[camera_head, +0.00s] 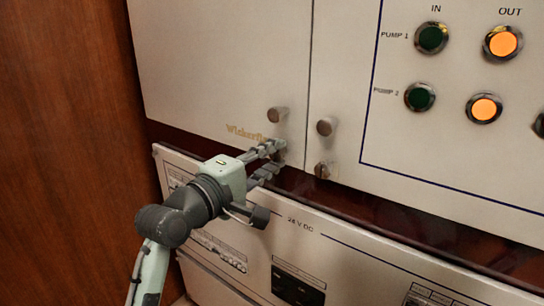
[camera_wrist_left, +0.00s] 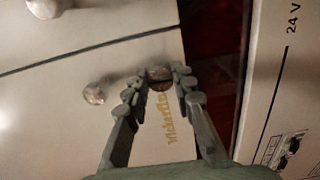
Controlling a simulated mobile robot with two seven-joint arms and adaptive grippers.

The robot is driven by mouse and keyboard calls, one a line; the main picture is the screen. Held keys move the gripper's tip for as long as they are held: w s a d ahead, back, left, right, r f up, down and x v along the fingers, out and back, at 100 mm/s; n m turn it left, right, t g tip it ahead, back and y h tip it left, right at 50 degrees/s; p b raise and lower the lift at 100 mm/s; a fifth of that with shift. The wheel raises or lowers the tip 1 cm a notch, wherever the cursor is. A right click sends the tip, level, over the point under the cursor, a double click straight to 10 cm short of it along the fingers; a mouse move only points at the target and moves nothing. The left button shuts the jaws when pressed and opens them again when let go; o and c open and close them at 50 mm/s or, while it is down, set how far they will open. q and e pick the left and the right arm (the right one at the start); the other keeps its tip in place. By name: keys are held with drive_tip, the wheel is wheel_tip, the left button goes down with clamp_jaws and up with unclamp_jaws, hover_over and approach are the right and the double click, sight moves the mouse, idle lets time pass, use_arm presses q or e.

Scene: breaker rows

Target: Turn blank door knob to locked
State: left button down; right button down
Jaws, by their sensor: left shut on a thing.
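The blank door (camera_head: 215,60) is the plain cream door on the left, with "Wickerfin"-like lettering near its lower corner. Its small round lock knob (camera_wrist_left: 159,73) is at that corner, between my left fingertips in the wrist view, with a dark line across its face. My left gripper (camera_head: 273,160) is shut on this knob, one finger on each side. In the head view the fingers mostly hide the knob. Whether it stands at locked cannot be told. My right gripper is not in view.
A round pull knob (camera_head: 278,114) sits above the held one. The door to the right has its own pull knob (camera_head: 325,126) and lock knob (camera_head: 322,170), close by. Pump lights (camera_head: 502,43) are farther right. A 24 V DC panel (camera_head: 345,255) juts out below.

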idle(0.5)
use_arm(q)
drive_tip(key=c, duration=1.3)
unclamp_jaws()
drive_tip(key=shift+o, duration=0.2)
drive_tip(key=v, duration=1.2)
